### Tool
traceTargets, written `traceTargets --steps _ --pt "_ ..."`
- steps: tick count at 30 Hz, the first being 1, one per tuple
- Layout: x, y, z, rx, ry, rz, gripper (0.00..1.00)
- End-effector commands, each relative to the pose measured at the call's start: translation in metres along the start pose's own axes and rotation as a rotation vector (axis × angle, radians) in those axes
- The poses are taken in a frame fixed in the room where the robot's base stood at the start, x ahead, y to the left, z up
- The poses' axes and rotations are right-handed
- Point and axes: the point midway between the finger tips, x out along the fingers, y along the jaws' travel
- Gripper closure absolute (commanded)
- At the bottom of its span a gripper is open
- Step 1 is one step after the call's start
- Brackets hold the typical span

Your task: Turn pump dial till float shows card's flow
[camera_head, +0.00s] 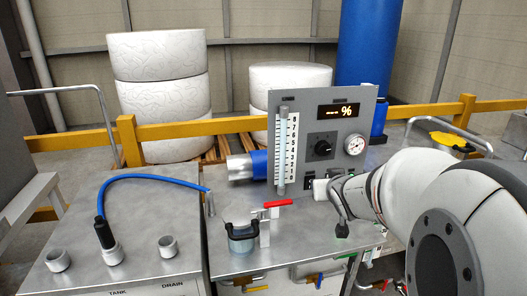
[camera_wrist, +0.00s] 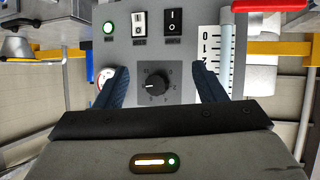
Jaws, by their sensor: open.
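The pump dial (camera_head: 321,147) is a black knob on the upright grey panel (camera_head: 300,108). In the wrist view the dial (camera_wrist: 157,84) appears upside down, between my fingers. My gripper (camera_wrist: 160,72) is open and empty, a finger on each side of the dial; I see no contact. The flow tube (camera_head: 282,150) stands upright at the panel's left edge beside a numbered scale (camera_head: 291,150). Its lower end (camera_wrist: 226,45) also shows in the wrist view. The float's level is too small to tell. I cannot make out a card.
A lit % display (camera_head: 338,110) and round gauge (camera_head: 354,144) are on the panel. A red-handled valve (camera_head: 278,203) and glass vessel (camera_head: 240,238) stand left of my arm.

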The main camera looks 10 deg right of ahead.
Motion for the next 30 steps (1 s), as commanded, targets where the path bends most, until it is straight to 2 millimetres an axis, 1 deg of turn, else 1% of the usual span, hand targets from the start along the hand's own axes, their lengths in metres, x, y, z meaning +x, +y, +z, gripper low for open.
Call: traceTargets --steps 1,4,7,12,17,20,27,30 --pt "0.018 0.011 -0.003 0.003 0.074 -0.010 0.36" --pt "0.036 0.024 -0.020 0.008 0.224 -0.061 0.36" --pt "0.047 0.032 -0.031 0.014 0.341 -0.125 0.36" --pt "0.052 0.038 -0.039 0.025 0.461 -0.213 0.36" --pt "0.055 0.038 -0.044 0.029 0.500 -0.248 0.36" --pt "0.065 0.034 -0.051 0.029 0.502 -0.253 0.36" --pt "0.098 0.024 -0.069 0.028 0.500 -0.251 0.36" --pt "0.108 0.021 -0.075 0.028 0.501 -0.252 0.36"
